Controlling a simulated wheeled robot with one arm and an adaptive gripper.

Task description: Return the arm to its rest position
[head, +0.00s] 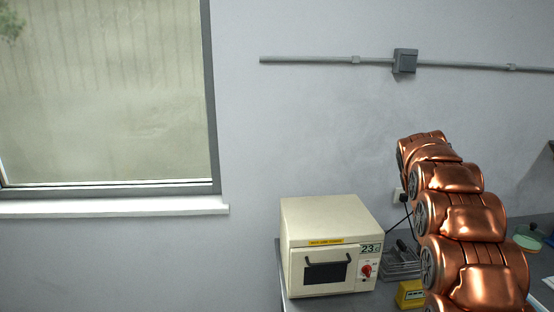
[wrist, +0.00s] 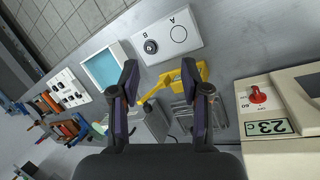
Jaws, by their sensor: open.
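My copper-coloured arm rises at the right of the head view, and its gripper end is not clearly seen there. In the wrist view my gripper (wrist: 165,90) is open, its two dark fingers apart with nothing held between them. It hangs above the bench top (wrist: 235,62). A yellow object (wrist: 190,72) lies on the bench beyond and between the fingertips. Part of it is hidden by the fingers.
A cream oven (head: 330,245) with a red knob stands on the bench, close on the right in the wrist view (wrist: 285,155). A white plate marked A and B (wrist: 168,34), a blue-lined tray (wrist: 104,68) and a wire rack (head: 402,264) are nearby. A window (head: 105,95) is at left.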

